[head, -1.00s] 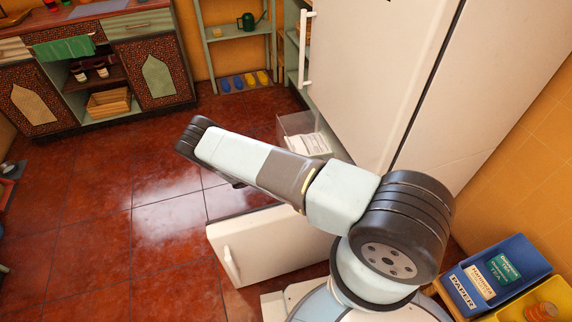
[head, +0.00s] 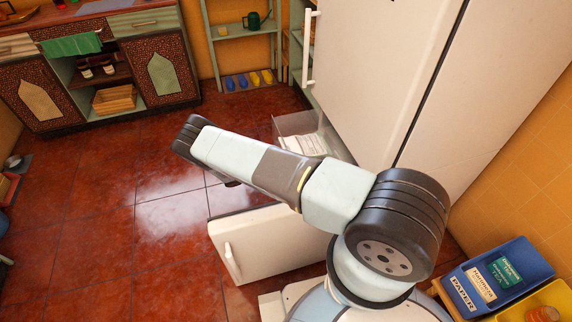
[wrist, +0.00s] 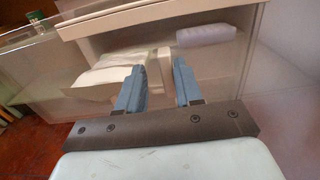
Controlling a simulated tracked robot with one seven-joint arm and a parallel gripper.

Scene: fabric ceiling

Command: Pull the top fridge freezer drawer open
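The fridge freezer (head: 385,75) is white, and its lower door (head: 265,245) stands open. A clear drawer (head: 292,124) with pale contents juts out of the freezer opening beyond my arm. In the wrist view, the drawer has a pale beige rim (wrist: 160,14) and see-through walls, with white packets and a whitish roll inside. My gripper (wrist: 158,66) has two blue-grey fingers set apart, pointing toward the drawer and overlapping its clear wall. I see nothing clamped between them. I cannot tell whether they touch the drawer. My arm hides the gripper in the head view.
The open freezer door stands beside my base, with a white handle (head: 232,262). A blue bin (head: 505,270) and a yellow bin (head: 550,300) are close at the right. Cabinets (head: 105,70) line the back.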

